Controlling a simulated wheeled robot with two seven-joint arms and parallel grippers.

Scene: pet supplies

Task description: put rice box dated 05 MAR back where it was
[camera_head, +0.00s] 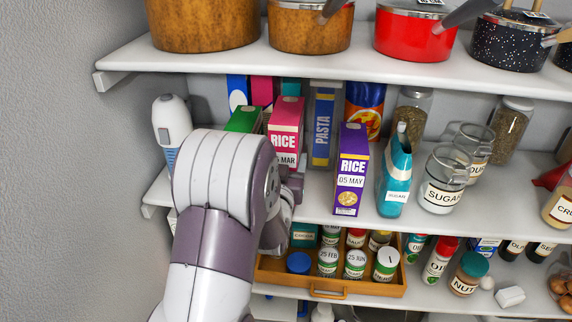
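A pink rice box (286,124) with "RICE" and a partly covered label ending in "MAR" stands upright at the left part of the middle shelf (420,226). My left arm reaches in front of it, and the day on its label and its lower part are hidden. My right gripper is not in view.
A green box (244,119) is left of the pink one, and a blue pasta box (323,125) is behind to the right. A teal sugar carton (395,175) and glass jars stand further right. Below is a wooden spice tray (384,289); pots stand on the shelf above (455,72).

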